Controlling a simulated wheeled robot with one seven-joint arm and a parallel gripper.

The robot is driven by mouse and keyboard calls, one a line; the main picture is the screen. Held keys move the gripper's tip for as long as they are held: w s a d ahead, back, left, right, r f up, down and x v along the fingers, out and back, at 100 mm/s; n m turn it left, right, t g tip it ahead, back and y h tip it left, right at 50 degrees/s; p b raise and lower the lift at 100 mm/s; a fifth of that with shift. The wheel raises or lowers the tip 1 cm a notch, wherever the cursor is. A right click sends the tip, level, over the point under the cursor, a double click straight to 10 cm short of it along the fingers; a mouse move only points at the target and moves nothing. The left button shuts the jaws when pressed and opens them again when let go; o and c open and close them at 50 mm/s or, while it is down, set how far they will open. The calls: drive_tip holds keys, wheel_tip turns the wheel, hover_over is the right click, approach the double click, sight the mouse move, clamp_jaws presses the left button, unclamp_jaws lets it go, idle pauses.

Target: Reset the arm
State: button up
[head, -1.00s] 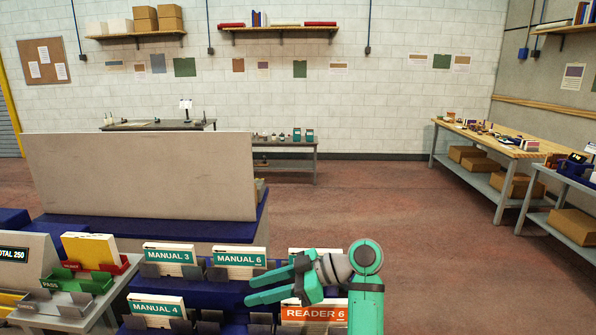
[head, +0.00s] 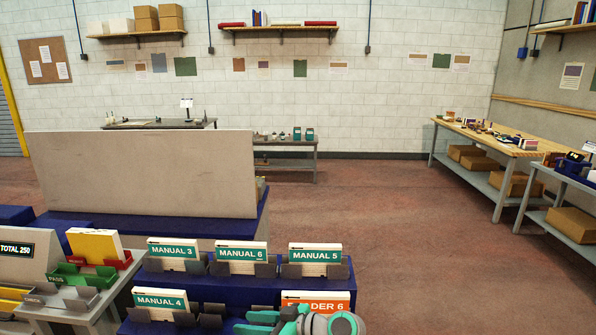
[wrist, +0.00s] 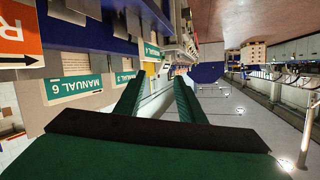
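My gripper (head: 262,322) is teal and sits low at the bottom edge of the head view, partly cut off. It is in front of the orange READER 6 block (head: 325,299) and hides part of its label. In the wrist view my gripper (wrist: 157,84) has two green fingers apart, with nothing between them. The wrist view looks along the stand and is turned upside down. The MANUAL 6 block (wrist: 72,86) and the orange block (wrist: 18,40) show at its left, apart from the fingers.
MANUAL 3 (head: 173,248), MANUAL 5 (head: 314,254) and MANUAL 4 (head: 160,300) stand in grey holders on the blue stand. A yellow block (head: 94,244) is in trays at left. A grey panel (head: 140,172) rises behind. The floor (head: 440,240) at right is clear.

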wheel_tip(320, 180, down, 10)
drive_tip(key=s+m+t+h, duration=0.2)
drive_tip(key=m+t, duration=0.1)
drive_tip(key=m, duration=0.1)
drive_tip(key=s+d+f+m+t+h, duration=0.2)
drive_tip(key=s+f+m+h, duration=0.15)
drive_tip(key=s+f, duration=0.45)
drive_tip(key=s+d+f+m+t+h, duration=0.2)
drive_tip(key=s+f+m+h, duration=0.15)
drive_tip(key=s+f, duration=0.4)
drive_tip(key=s+d+r+m+t+h, duration=0.1)
drive_tip(key=s+d+h, duration=0.15)
drive_tip(key=s, duration=0.55)
drive_tip(key=s+d+m+t+h, duration=0.1)
drive_tip(key=s+d, duration=0.2)
drive_tip(key=s, duration=0.5)
drive_tip(key=s+d+r+n+t+h, duration=0.1)
drive_tip(key=s+d+r, duration=0.1)
drive_tip(key=s+r, duration=1)
drive_tip(key=shift+s+d+r+t, duration=0.15)
drive_tip(key=shift+s+d+t, duration=0.1)
drive_tip(key=shift+s+t, duration=0.15)
drive_tip(key=shift+c, duration=0.4)
drive_tip(key=shift+c, duration=0.2)
